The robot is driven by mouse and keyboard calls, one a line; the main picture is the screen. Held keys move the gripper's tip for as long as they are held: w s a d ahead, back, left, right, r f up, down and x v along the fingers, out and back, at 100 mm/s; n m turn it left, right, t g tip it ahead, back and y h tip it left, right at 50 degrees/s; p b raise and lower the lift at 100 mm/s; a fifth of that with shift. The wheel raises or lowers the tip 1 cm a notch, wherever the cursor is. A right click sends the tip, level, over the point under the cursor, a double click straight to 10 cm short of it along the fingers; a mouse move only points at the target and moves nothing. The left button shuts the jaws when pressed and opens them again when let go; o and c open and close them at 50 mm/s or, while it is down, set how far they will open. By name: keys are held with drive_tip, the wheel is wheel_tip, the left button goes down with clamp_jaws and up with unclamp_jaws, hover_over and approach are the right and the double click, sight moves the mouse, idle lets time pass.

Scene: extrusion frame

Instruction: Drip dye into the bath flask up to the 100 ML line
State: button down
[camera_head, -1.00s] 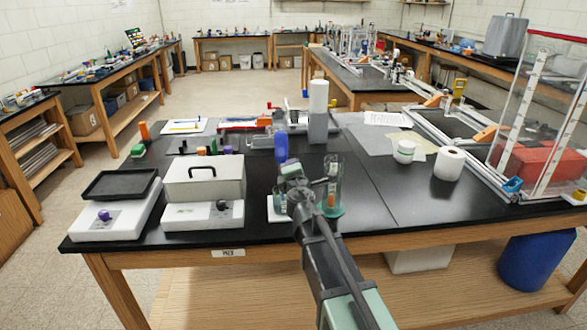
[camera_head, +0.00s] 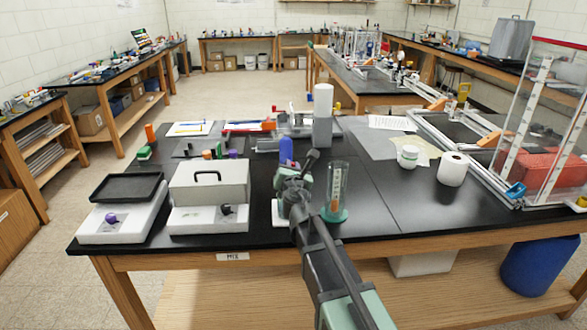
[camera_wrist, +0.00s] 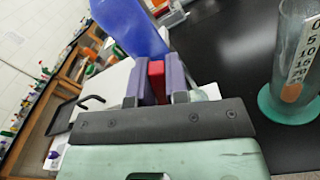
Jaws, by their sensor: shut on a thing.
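My gripper (camera_wrist: 156,88) is shut on a small red piece (camera_wrist: 156,74). In the head view my gripper is over the front middle of the black bench, and its fingertips are hidden by my wrist. A blue bottle (camera_head: 286,149) stands up just beyond it; the bottle is large and tilted in the wrist view (camera_wrist: 130,25). I cannot tell whether the red piece belongs to the bottle. A clear glass cylinder (camera_head: 338,180) with a scale strip, an orange part and a teal base stands right of my gripper. A small clear glass item (camera_wrist: 200,95) is mostly hidden behind the fingers.
A white pad (camera_head: 277,214) lies left of my wrist. Two white instruments with knobs stand left, one with a black tray (camera_head: 125,187), one with a grey lidded box (camera_head: 208,182). A white tower (camera_head: 323,115) stands behind.

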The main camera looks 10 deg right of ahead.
drive_tip(key=shift+a+r+n, duration=0.1)
drive_tip(key=shift+a+n, duration=0.2)
drive_tip(key=shift+n, duration=0.7)
drive_tip(key=shift+a+n, duration=0.3)
drive_tip(key=shift+n, duration=0.7)
drive_tip(key=c, duration=1.1)
unclamp_jaws()
drive_tip(key=s, duration=0.7)
drive_tip(key=s+a, duration=0.1)
drive_tip(key=s, duration=0.2)
drive_tip(key=shift+s, duration=0.35)
